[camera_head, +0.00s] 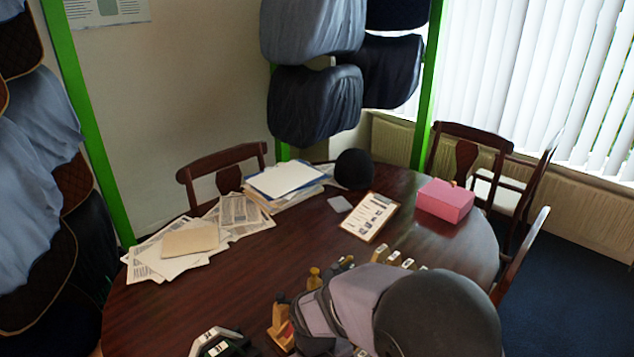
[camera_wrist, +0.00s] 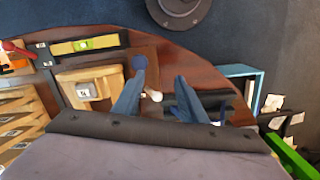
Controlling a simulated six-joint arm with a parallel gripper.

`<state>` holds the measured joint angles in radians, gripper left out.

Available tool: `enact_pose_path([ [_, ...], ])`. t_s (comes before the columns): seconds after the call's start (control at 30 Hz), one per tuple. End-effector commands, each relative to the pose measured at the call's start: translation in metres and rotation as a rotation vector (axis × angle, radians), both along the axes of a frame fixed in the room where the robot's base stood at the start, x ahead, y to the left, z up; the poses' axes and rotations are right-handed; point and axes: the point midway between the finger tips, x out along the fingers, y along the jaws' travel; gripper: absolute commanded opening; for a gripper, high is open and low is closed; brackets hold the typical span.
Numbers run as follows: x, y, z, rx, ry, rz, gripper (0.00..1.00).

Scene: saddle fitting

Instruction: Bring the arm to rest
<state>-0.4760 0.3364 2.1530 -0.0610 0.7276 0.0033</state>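My gripper (camera_wrist: 159,82) shows in the wrist view as two blue-grey fingers, spread apart with nothing held between them. It is over the dark wooden table (camera_wrist: 212,77), near the table's curved edge. A small white-tipped thing (camera_wrist: 153,95) shows in the gap between the fingers; its depth below them is hard to tell. In the head view my arm, grey-purple with a dark rounded part, fills the lower right over the table (camera_head: 190,295). My fingers cannot be made out there, and the arm hides part of the table's near side.
A pink box (camera_head: 444,201), a clipboard (camera_head: 370,217), a black rounded object (camera_head: 353,169) and papers (camera_head: 240,212) lie on the table. Chairs (camera_head: 222,170) stand around it. The wrist view shows a wooden tray (camera_wrist: 95,72) and a yellow level (camera_wrist: 85,45) left of the fingers.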

Motion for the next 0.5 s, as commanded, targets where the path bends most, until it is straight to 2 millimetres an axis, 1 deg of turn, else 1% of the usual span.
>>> enact_pose_path([
  [0.03,-0.021,-0.02,0.001,-0.001,0.028,-0.042,0.38],
  [0.1,-0.05,-0.046,0.003,-0.001,0.058,-0.114,0.38],
  [0.2,-0.084,-0.079,0.009,0.006,0.08,-0.231,0.38],
  [0.23,-0.09,-0.086,0.011,0.009,0.077,-0.262,0.38],
  [0.3,-0.096,-0.101,0.018,0.02,0.055,-0.327,0.38],
  [0.33,-0.094,-0.106,0.022,0.026,0.038,-0.353,0.38],
  [0.4,-0.083,-0.117,0.033,0.044,-0.014,-0.41,0.38],
  [0.5,-0.075,-0.13,0.042,0.055,-0.058,-0.47,0.38],
])
